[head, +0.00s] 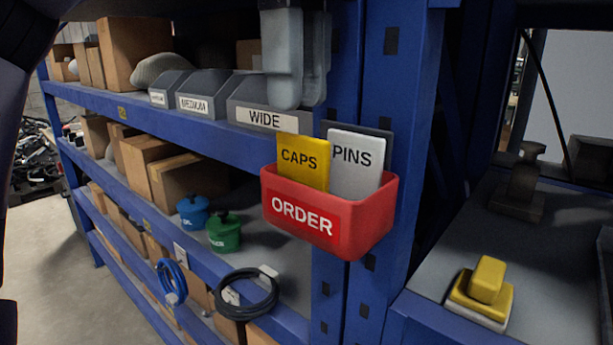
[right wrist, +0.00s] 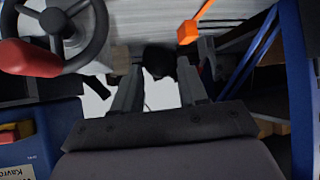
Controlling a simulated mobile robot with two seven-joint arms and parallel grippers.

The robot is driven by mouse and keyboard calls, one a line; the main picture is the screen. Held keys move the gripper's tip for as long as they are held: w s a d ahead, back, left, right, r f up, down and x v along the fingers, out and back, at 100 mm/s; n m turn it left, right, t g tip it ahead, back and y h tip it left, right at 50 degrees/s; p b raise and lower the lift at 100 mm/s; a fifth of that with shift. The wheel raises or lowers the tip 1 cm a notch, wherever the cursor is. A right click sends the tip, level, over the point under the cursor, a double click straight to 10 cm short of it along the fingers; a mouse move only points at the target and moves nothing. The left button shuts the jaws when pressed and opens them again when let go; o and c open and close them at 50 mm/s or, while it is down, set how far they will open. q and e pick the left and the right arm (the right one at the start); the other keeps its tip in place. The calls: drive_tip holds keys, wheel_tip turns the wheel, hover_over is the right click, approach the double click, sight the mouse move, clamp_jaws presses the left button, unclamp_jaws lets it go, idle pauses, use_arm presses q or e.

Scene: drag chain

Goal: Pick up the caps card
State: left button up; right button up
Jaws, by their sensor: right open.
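The yellow caps card (head: 301,160) stands upright in the left part of the red order bin (head: 318,236); its lower end is hidden behind the bin's front wall. The white pins card (head: 354,165) stands beside it on the right.
The red bin sits against a blue shelf post (head: 385,70). Grey bins, including the wide bin (head: 262,117), line the upper shelf. Green (head: 223,232) and blue pots stand below. A yellow block (head: 485,285) lies on the right bench. The right wrist view shows a steering wheel (right wrist: 95,35).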

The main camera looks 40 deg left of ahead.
sight(302, 136)
use_arm(q)
drive_tip(key=shift+d+f, duration=0.2)
drive_tip(key=shift+f, duration=2.55)
clamp_jaws()
